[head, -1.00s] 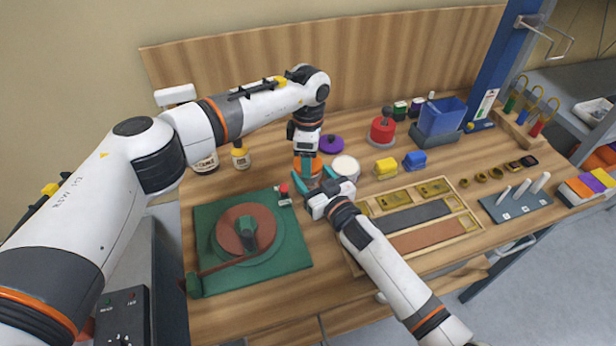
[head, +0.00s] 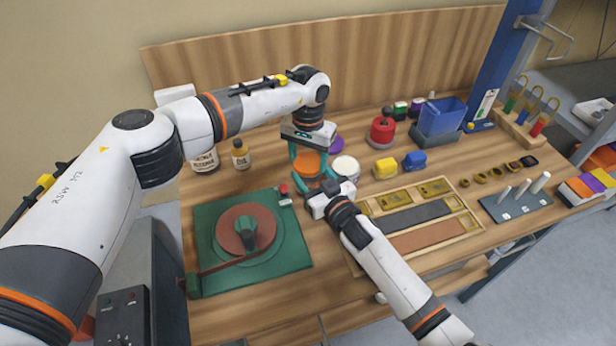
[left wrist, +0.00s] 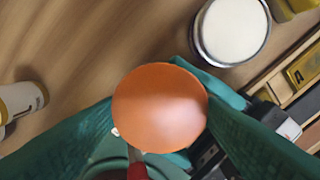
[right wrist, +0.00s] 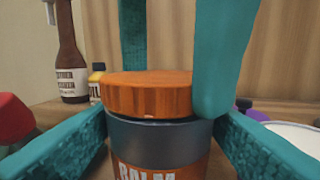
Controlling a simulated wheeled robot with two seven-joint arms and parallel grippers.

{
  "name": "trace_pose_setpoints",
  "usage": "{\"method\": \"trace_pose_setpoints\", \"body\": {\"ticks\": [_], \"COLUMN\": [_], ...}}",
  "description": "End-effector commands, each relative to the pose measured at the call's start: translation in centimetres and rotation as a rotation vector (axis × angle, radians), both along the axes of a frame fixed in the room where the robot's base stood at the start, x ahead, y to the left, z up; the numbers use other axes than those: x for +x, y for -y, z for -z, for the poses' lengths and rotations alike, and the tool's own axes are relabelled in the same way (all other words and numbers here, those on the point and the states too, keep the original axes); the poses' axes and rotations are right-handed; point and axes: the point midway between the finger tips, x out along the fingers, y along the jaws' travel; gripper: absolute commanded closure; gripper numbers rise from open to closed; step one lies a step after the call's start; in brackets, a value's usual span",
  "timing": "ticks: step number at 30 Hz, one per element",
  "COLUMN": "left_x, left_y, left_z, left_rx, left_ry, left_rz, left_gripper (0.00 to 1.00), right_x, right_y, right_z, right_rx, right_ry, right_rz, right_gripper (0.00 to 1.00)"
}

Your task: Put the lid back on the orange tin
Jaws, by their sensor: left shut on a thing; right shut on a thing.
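The orange lid (head: 308,161) is a flat round disc between the teal fingers of my left gripper (head: 309,168), which is shut on it from above. It also shows in the left wrist view (left wrist: 160,108). In the right wrist view the lid (right wrist: 150,95) is over the mouth of the tin (right wrist: 160,150), which has a dark grey top band and an orange label. The lid looks slightly off to the left; I cannot tell whether it is fully seated. My right gripper (right wrist: 160,160) is shut around the tin's body, low at the bench. The lid hides the tin's mouth.
A round tin with a white top (head: 345,168) stands close to the right of the grippers. A green turntable fixture (head: 290,255) is at the front left. Bottles (head: 240,155) stand behind left. A wooden tray (head: 470,225) lies to the right.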

Motion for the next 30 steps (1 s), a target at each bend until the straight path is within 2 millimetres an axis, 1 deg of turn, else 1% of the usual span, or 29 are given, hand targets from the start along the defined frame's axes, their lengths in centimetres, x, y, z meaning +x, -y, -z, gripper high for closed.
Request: {"method": "trace_pose_setpoints", "body": {"ticks": [1, 2, 3, 6, 13, 16, 20, 25, 27, 30], "left_x": [0.2, 0.2, 0.2, 0.2, 0.1, 0.1, 0.1, 0.1, 0.1, 0.0], "left_y": [-0.1, -0.1, -0.1, -0.1, 0.0, 0.0, 0.0, 0.0, 0.0, 0.0], "left_z": [-0.1, -0.1, -0.1, -0.1, 0.0, -0.4, -1.6, -3.9, -4.4, -4.6], "left_rx": [0.001, 0.001, 0.000, 0.000, 0.000, 0.000, 0.000, 0.000, 0.000, 0.000], "left_ry": [0.006, 0.006, 0.005, 0.004, 0.002, 0.002, 0.003, 0.003, 0.002, 0.001], "left_rz": [-0.004, -0.004, -0.004, -0.004, -0.004, -0.004, -0.003, -0.005, -0.005, -0.005], "left_gripper": [0.66, 0.37, 0.30, 0.17, 0.17, 0.17, 0.17, 0.17, 0.17, 0.17], "right_x": [-0.1, -0.1, -0.1, -0.1, -0.1, -0.1, -0.1, -0.1, -0.1, -0.1], "right_y": [0.0, 0.0, 0.0, 0.0, 0.0, 0.0, 0.0, 0.0, 0.0, 0.0], "right_z": [0.1, 0.1, 0.1, 0.1, 0.1, 0.1, 0.1, 0.1, 0.1, 0.1], "right_rx": [-0.001, -0.001, -0.001, -0.001, -0.001, -0.001, -0.001, -0.001, -0.001, -0.001], "right_ry": [-0.002, -0.002, -0.002, -0.002, -0.002, -0.002, -0.002, -0.002, -0.002, -0.002], "right_rz": [-0.001, -0.001, -0.001, -0.001, -0.001, -0.001, -0.001, -0.001, -0.001, -0.001], "right_gripper": [1.00, 1.00, 1.00, 1.00, 1.00, 1.00, 1.00, 1.00, 1.00, 1.00]}}
